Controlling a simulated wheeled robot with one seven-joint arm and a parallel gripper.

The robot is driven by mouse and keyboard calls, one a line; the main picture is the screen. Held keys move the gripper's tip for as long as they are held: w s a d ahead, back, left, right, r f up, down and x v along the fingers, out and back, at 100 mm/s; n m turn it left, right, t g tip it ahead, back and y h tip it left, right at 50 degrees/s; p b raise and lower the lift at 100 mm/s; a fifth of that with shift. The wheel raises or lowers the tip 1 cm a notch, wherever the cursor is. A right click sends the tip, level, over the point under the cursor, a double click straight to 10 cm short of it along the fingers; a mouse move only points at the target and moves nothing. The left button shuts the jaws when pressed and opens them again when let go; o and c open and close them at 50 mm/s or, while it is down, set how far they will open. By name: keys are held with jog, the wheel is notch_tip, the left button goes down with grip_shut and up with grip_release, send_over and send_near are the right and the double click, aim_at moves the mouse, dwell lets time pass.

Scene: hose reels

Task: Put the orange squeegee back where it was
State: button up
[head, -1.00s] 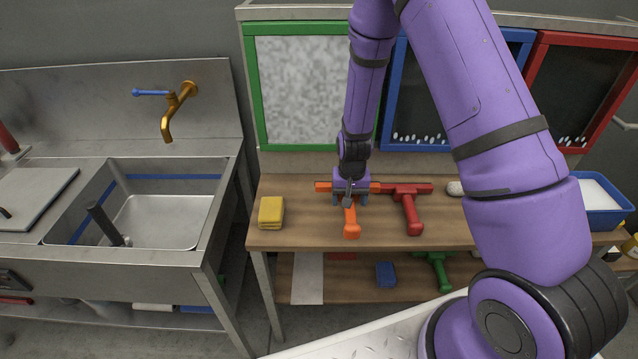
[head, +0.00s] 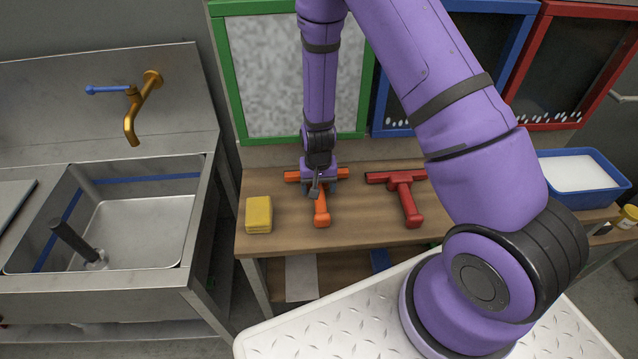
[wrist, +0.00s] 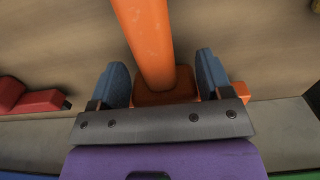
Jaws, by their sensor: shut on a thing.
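The orange squeegee (head: 321,209) is at the left part of the wooden tabletop, its handle pointing toward the front edge and its crosspiece toward the back. My gripper (head: 320,188) is over it, shut on it where the handle meets the crosspiece. In the wrist view the orange handle (wrist: 148,45) runs between the two blue fingers of my gripper (wrist: 164,82). My gripper hides part of the crosspiece. I cannot tell whether the squeegee touches the wood or hangs slightly above it.
A red squeegee (head: 408,200) lies to the right, apart from the orange one. A yellow sponge block (head: 258,214) sits to the left. A green-framed panel (head: 228,75) stands behind. A steel sink (head: 130,235) is at left, a blue tray (head: 602,207) at far right.

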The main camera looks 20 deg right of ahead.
jog(key=o, duration=0.9)
jog(key=shift+f, duration=0.1)
notch_tip(320, 180, up, 13)
notch_tip(320, 180, up, 13)
jog(key=t, duration=0.1)
send_over(319, 185)
jog(key=s, duration=0.2)
jog(key=s+d+r+n+t+y, duration=0.15)
jog(key=s+r, duration=0.35)
jog(key=r, duration=0.5)
jog(key=s+d+r+t, duration=0.1)
jog(key=s+r, duration=0.3)
jog(key=s, duration=0.2)
jog(key=s+d+r+n+h, duration=0.1)
jog(key=s+r, duration=0.3)
jog(key=s, duration=0.1)
jog(key=s+d+r+n+t, duration=0.1)
jog(key=s+d+r, duration=0.1)
jog(key=s+r, duration=0.2)
jog(key=shift+s+t+h, duration=0.25)
jog(key=shift+s+t, duration=0.1)
jog(key=shift+s, duration=0.95)
